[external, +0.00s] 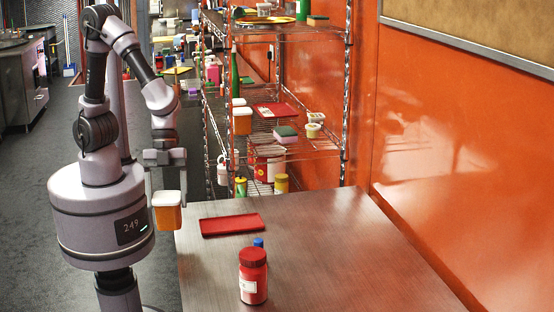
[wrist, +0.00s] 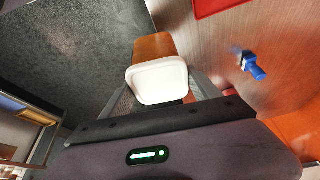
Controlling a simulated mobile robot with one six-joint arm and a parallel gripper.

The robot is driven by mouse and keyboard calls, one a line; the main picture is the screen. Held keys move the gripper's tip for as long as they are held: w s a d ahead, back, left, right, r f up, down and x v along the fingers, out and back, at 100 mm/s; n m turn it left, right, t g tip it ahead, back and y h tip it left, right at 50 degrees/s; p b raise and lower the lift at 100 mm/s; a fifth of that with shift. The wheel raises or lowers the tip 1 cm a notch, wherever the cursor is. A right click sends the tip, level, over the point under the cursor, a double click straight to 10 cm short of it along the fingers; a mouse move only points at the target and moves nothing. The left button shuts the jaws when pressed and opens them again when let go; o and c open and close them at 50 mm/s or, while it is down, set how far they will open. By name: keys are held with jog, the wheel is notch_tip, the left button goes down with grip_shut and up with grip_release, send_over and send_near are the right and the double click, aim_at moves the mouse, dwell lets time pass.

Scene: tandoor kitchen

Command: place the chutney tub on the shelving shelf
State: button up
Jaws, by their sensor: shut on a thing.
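The chutney tub (external: 167,216), orange with a white lid, hangs upright in my gripper (external: 166,193), beside the left edge of the steel table. My gripper points down and is shut on the tub. In the wrist view the tub's white lid (wrist: 160,82) faces the camera between the fingers of my gripper (wrist: 162,96). The wire shelving (external: 300,152) stands behind the table against the orange wall, to the right of my arm.
The middle shelf holds a similar orange tub (external: 242,121), a red tray (external: 276,110), a sponge (external: 286,134) and small tubs (external: 314,130). On the table (external: 330,240) are a red tray (external: 232,225), a red jar (external: 253,280) and a blue-topped item (external: 258,242). The table's right side is clear.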

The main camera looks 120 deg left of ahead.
jog(key=s+a+r+n+t+y+p, duration=0.15)
jog(key=a+n, duration=0.25)
jog(key=a, duration=0.7)
jog(key=s+a+r+n+y+p, duration=0.1)
jog(key=s+a+r+n+p, duration=0.3)
jog(key=a, duration=0.7)
jog(key=s+a+r+n+g+y+p, duration=0.1)
jog(key=s+a+n+y+p, duration=0.25)
jog(key=s+a+n, duration=1.05)
jog(key=w+a+m+p, duration=0.1)
jog(key=w+a+p, duration=0.1)
jog(key=a, duration=0.2)
jog(key=w+a+f+p, duration=0.1)
jog(key=w+a+p, duration=0.1)
jog(key=a, duration=0.3)
jog(key=w+a+m+p, duration=0.1)
jog(key=w+a+p, duration=0.1)
jog(key=a, duration=0.3)
jog(key=shift+w+f+m+y, duration=0.3)
jog(key=shift+w+f, duration=0.1)
jog(key=shift+w, duration=0.2)
jog(key=shift+s+r, duration=0.1)
jog(key=shift+f, duration=0.25)
jog(key=o, duration=1.8)
jog(key=shift+c, duration=0.2)
